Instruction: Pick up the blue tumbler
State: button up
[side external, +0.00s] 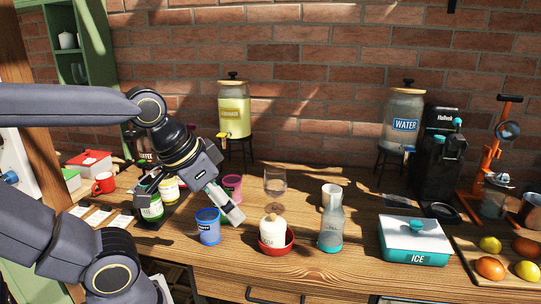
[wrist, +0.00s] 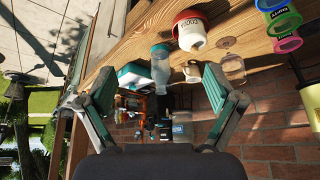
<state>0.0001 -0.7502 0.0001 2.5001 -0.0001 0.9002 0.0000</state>
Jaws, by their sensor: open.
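The blue tumbler (side external: 208,228) stands upright on the wooden table in the side view, left of the red bowl. In the wrist view a blue-violet cup (wrist: 270,4), probably the same tumbler, is cut off by the top edge, right of the fingers. My gripper (side external: 190,207) is open and empty, its fingers spread wide. In the side view it hangs above and close to the blue tumbler, one finger reaching down on its right; I cannot tell the depth between them. In the wrist view my gripper (wrist: 158,75) has nothing between its pads.
A pink tumbler (side external: 232,185) stands just behind the blue one, and a green container (side external: 152,209) to its left. A lidded white jar (side external: 272,232) sits in a red bowl (side external: 276,249) to the right. A wine glass (side external: 275,181) and a bottle (side external: 331,231) stand beyond.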

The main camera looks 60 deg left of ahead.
dwell(0.5)
jog(key=m+g, duration=0.4)
jog(key=g, duration=0.2)
send_over(209, 229)
jog(key=w+a, duration=0.1)
jog(key=a, duration=0.2)
notch_tip(209, 229, down, 5)
notch_tip(209, 229, down, 10)
jog(key=shift+w+d+r, duration=0.1)
jog(key=shift+d, duration=0.05)
jog(key=shift+m, duration=0.3)
jog(key=shift+f, duration=3.1)
jog(key=c, duration=1.1)
